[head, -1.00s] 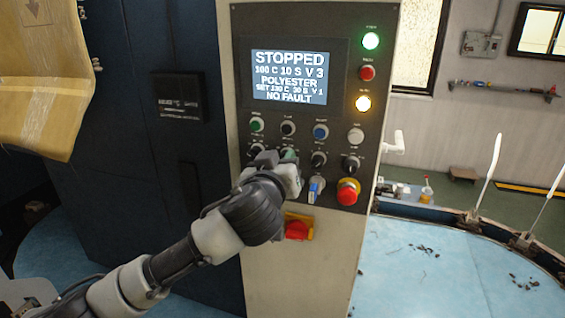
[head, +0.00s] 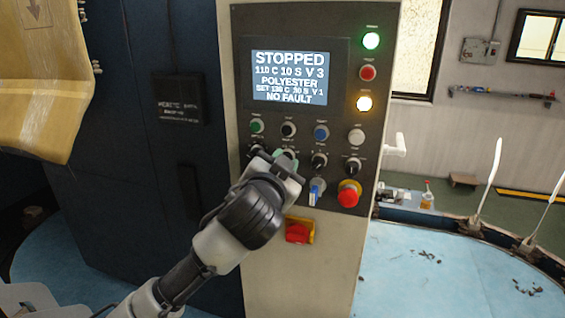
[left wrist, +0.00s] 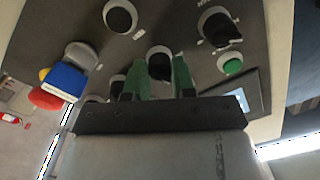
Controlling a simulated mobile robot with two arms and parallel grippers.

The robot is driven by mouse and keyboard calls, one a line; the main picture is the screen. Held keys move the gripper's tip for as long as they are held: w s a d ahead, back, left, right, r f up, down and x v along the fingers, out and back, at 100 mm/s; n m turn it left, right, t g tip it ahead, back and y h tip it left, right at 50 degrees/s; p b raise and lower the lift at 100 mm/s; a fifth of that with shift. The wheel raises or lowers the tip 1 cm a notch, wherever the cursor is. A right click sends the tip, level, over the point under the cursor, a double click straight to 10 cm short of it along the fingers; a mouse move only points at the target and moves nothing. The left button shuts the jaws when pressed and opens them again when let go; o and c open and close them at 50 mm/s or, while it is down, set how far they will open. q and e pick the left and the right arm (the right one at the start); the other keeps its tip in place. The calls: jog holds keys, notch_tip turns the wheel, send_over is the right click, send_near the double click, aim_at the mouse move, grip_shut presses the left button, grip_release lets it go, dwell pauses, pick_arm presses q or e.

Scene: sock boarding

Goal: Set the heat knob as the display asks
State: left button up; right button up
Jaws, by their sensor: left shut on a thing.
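The display (head: 290,78) on the control panel reads STOPPED, 110 C 10 S V 3, POLYESTER, SET 130 C 30 S V 1, NO FAULT. My left gripper (head: 284,160) is at the lower knob row, left of the blue selector switch. The left wrist view shows its green fingers (left wrist: 159,78) on either side of a black knob (left wrist: 159,63), shut on it. The gripper hides this knob in the head view, and its label cannot be read. My right gripper is not in view.
Other black knobs (head: 320,160) and small push buttons (head: 257,125) sit close around the gripper. A red emergency button (head: 348,194) and the blue selector switch (head: 317,190) are to its right. A red rotary switch (head: 298,232) is below.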

pick_arm(q)
jog(key=shift+f+m+h+p, duration=0.15)
jog(key=shift+m+h+p, duration=0.2)
jog(key=shift+m, duration=3.5)
jog(key=shift+f+m+h+p, duration=0.15)
jog(key=shift+m+p, duration=0.25)
jog(key=shift+m, duration=3.45)
jog(key=o, duration=0.9)
jog(key=shift+r, duration=0.1)
jog(key=shift+s, duration=0.1)
